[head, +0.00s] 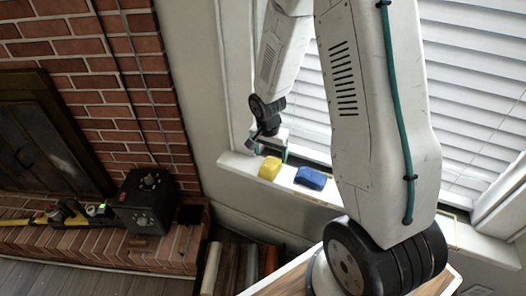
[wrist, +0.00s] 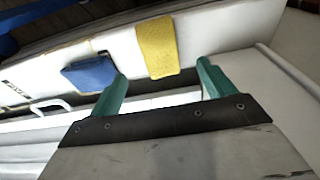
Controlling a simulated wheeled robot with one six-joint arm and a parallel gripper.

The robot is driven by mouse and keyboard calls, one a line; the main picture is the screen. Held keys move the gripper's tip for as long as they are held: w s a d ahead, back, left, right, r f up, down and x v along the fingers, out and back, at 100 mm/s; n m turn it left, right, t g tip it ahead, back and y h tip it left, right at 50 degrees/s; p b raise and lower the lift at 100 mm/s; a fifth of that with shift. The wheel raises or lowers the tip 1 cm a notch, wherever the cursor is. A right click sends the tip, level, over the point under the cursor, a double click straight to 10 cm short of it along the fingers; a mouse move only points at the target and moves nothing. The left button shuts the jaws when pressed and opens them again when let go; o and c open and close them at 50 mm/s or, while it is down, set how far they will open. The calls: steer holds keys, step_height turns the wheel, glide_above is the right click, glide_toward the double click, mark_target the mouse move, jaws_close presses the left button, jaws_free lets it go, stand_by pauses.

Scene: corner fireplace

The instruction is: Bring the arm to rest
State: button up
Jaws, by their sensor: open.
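My arm rises in front of the window in the head view and bends down at the left to my gripper (head: 270,150). The gripper is just above the window sill (head: 235,163), near a yellow block (head: 269,168) and a blue block (head: 311,178) lying on it. In the wrist view my gripper (wrist: 162,70) has its two green fingers spread with nothing held between them. The yellow block (wrist: 157,45) shows beyond the gap between the fingers, and the blue block (wrist: 88,73) is by the left finger, partly covered by it.
Window blinds (head: 470,90) hang close behind my arm. A brick hearth (head: 170,250) at the lower left bears a black box (head: 145,205) and several small items. Rolls or boards (head: 232,268) stand below the sill. Plain wall separates the fireplace from the window.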

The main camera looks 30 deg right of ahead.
steer(key=shift+r, duration=0.2)
steer(key=shift+s+n, duration=0.25)
steer(key=shift+n, duration=0.05)
steer(key=s+a+r+n, duration=0.3)
steer(key=s+r, duration=0.5)
steer(key=r, duration=0.1)
steer(key=s+a+r+n, duration=0.3)
steer(key=s+r+n, duration=0.1)
steer(key=s+r, duration=0.5)
steer(key=s+a+r+n+y, duration=0.1)
steer(key=s+a+r+n, duration=0.2)
steer(key=s+r, duration=0.5)
step_height(320, 180, up, 3)
steer(key=shift+s+a+f+n+t, duration=0.1)
steer(key=shift+s+a+n+t, duration=0.1)
steer(key=shift+a+n+t, duration=0.15)
